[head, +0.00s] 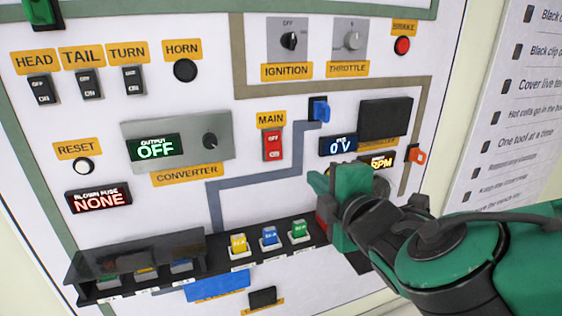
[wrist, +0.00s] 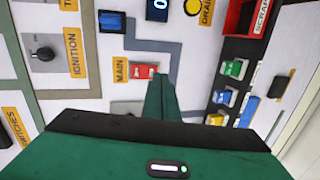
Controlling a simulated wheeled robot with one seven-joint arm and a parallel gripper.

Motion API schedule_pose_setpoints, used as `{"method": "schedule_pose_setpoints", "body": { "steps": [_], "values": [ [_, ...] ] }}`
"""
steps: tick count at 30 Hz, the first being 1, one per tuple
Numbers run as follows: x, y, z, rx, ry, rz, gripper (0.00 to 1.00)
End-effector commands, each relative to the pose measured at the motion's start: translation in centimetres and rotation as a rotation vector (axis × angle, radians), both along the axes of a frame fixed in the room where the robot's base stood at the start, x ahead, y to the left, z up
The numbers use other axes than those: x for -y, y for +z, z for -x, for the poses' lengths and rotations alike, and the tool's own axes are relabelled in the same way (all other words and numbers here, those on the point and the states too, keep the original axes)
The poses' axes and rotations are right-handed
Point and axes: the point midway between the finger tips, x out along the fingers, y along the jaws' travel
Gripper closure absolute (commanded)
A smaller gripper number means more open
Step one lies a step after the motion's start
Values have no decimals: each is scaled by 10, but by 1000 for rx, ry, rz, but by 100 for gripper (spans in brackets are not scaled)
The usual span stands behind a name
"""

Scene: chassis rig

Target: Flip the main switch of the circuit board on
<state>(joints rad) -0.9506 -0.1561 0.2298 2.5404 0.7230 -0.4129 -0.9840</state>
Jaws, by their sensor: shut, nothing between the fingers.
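The main switch (head: 272,145) is a red rocker below the yellow MAIN label (head: 271,119), left of the blue connector. It also shows in the wrist view (wrist: 143,71), just ahead of my fingertips. My gripper (head: 322,190) is green, shut and empty. In the head view it is in front of the board, right of and lower than the main switch. In the wrist view the shut fingers (wrist: 160,96) point toward the board beside the switch. I cannot tell whether they touch it.
The fuse tray (head: 215,248) with coloured fuses runs along the lower board. A blue connector (head: 319,110), a 0 V display (head: 339,145) and a dark box (head: 385,118) are near my gripper. The converter panel (head: 178,142) is at left of the switch.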

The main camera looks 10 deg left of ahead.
Motion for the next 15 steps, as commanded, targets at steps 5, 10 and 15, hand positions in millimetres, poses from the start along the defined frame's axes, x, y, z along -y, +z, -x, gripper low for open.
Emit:
{"method": "schedule_pose_setpoints", "body": {
  "steps": [5,10,15],
  "values": [
    [-23,8,16,57,69,17,100],
    [-25,9,17,63,76,17,100],
    [-25,9,16,62,74,17,100]
  ]
}}
